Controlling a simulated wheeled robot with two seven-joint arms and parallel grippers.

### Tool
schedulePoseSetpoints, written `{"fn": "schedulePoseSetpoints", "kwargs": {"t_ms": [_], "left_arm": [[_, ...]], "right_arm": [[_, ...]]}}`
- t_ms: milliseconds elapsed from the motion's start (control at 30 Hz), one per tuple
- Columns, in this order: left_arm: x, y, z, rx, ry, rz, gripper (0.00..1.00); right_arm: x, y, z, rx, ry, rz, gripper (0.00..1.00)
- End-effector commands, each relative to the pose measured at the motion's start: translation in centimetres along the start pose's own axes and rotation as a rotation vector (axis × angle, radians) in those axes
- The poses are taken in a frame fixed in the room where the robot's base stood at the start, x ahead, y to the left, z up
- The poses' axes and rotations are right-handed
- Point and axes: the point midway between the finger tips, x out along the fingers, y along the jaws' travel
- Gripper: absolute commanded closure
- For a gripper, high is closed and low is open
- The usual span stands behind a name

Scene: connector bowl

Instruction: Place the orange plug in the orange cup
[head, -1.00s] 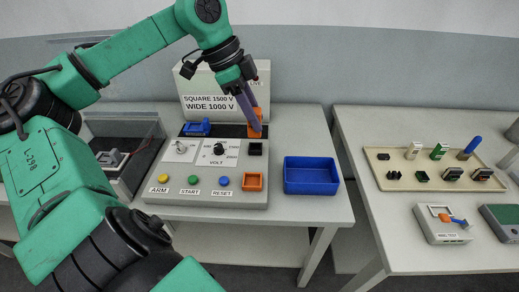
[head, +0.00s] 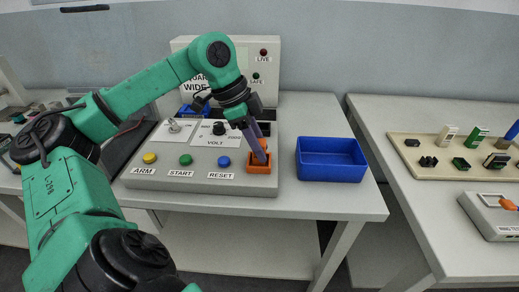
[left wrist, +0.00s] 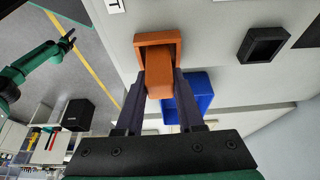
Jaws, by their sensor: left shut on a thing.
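The orange cup (head: 260,169) is a square open socket at the front right of the grey control panel. My left gripper (head: 259,154) is shut on the orange plug and points down at the cup. In the left wrist view the plug (left wrist: 159,78) sits between the two dark fingers, and its far end overlaps the opening of the orange cup (left wrist: 143,40). I cannot tell how deep the plug's end is. In that view a green arm with a small dark gripper (left wrist: 70,38) shows at the left, too small to read its jaws.
A blue bin (head: 332,174) stands just right of the panel. A black square cup (left wrist: 264,45) is beside the orange one. The panel (head: 150,178) has yellow, green and blue buttons. A blue part (head: 193,111) lies behind. The right table holds a beige tray (head: 415,168).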

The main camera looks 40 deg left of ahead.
Motion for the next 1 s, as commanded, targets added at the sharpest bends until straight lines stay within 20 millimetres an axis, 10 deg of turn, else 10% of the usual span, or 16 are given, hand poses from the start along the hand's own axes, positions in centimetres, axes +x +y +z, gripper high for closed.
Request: {"fn": "schedulePoseSetpoints", "kwargs": {"t_ms": [100, 133, 200, 633, 1000], "left_arm": [[0.4, 0.0, 0.2, 0.0, 0.0, 0.0, 1.0], [0.4, 0.0, 0.2, 0.0, 0.0, 0.001, 0.59], [0.3, 0.0, 0.1, 0.0, 0.0, 0.001, 0.33], [-1.1, 0.0, -0.1, -0.001, -0.001, -0.001, 0.33], [-10.5, 0.0, -0.1, -0.003, -0.003, -0.001, 0.33]], "right_arm": [[0.4, -0.5, -0.1, 0.001, 0.002, -0.006, 0.32], [0.4, -0.6, -0.1, 0.001, 0.002, -0.008, 0.32], [0.3, -0.8, -0.2, 0.001, 0.003, -0.011, 0.32], [-0.3, -0.6, -0.2, -0.002, 0.003, -0.008, 0.32], [-2.6, -0.1, -0.4, -0.003, 0.002, -0.003, 0.32]]}}
